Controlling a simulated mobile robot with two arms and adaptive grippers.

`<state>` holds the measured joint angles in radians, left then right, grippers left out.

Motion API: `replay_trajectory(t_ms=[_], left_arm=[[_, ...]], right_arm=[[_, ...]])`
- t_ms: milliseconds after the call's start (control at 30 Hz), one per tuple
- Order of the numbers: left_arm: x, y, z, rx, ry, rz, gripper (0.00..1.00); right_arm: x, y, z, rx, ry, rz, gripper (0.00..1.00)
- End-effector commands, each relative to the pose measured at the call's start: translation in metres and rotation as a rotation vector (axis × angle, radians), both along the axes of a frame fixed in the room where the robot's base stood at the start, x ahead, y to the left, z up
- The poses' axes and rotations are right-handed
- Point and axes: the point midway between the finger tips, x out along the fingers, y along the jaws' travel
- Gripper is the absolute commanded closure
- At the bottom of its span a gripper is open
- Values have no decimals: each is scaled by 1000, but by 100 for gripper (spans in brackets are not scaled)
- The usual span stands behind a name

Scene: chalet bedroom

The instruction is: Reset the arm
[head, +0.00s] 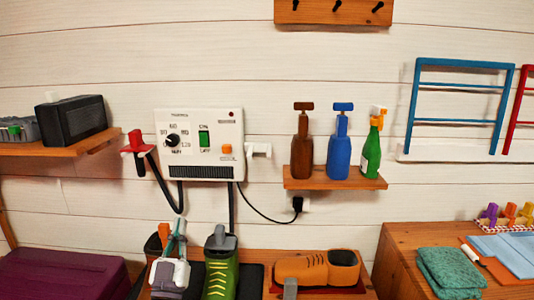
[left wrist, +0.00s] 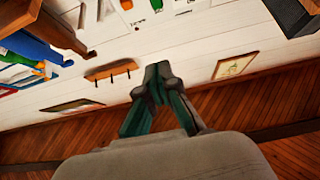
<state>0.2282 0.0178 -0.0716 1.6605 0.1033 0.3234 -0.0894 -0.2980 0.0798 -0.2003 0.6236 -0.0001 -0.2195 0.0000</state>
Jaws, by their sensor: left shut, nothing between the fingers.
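My left gripper (head: 178,224) is low in the head view, left of the green boot, with its fingers pointing up. In the left wrist view its dark grey and teal fingers (left wrist: 157,72) meet at the tips, shut with nothing between them. It appears apart from the things around it, though the depth to the bench is hard to judge. My right gripper is in neither view.
A white control box (head: 205,170) with a hose hangs above the gripper. Bottles stand on a wooden shelf (head: 332,184). A purple box (head: 62,272) is at lower left.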

Motion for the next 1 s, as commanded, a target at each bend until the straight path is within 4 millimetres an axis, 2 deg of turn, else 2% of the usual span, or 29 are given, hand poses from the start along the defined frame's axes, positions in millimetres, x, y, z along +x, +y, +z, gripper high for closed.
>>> replay_trajectory(t_ms=[267, 467, 567, 667, 700, 800, 900, 1000], left_arm=[[-7, -5, -42, 29, 192, -19, 100], [-24, -10, -91, 58, 418, -36, 100], [-43, -12, -125, 77, 572, -46, 100], [-75, -13, -167, 102, 778, -55, 100], [-93, -13, -187, 114, 878, -58, 100], [-146, -12, -228, 141, 1121, -63, 100], [-193, -9, -254, 162, 1312, -63, 100], [-232, -6, -270, 176, 1454, -61, 100]], right_arm=[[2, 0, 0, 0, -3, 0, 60], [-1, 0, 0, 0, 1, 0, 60], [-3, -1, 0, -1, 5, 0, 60], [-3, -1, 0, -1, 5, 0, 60], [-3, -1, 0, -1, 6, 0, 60], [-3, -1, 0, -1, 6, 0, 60], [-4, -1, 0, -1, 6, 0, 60], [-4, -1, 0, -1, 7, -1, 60]])
